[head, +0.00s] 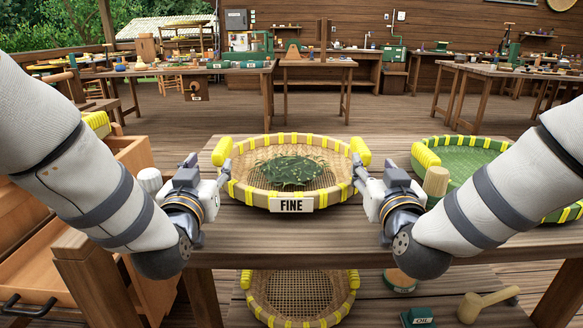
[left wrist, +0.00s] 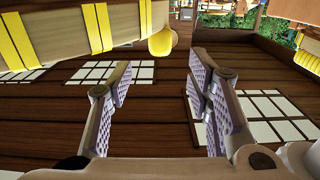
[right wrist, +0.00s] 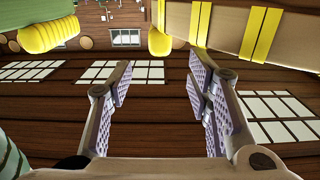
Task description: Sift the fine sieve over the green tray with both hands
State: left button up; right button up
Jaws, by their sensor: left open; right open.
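The fine sieve (head: 262,198) is a round wooden rim with yellow bands, a FINE label and a yellow handle on each side. It sits level at the work table's middle, with green leaves (head: 290,170) on its mesh. The green tray (head: 465,155) stands apart to the right, partly hidden by my right arm. My left gripper (head: 207,172) is open and empty beside the sieve's left side; the left handle shows beyond its fingers in the left wrist view (left wrist: 160,43). My right gripper (head: 373,174) is open and empty at the right side; the right handle shows in the right wrist view (right wrist: 160,43).
A wooden pestle-like knob (head: 436,181) stands between my right gripper and the green tray. A white knobbed object (head: 150,180) is at the left. A coarser sieve (head: 300,292), an OIL box (head: 417,317) and a mallet (head: 487,303) lie below the table (head: 270,245).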

aim_at(222, 143)
pick_arm(q)
jog(key=w, duration=1.2)
pick_arm(e)
jog(key=w, duration=1.2)
pick_arm(q)
grip_shut()
pick_arm(e)
grip_shut()
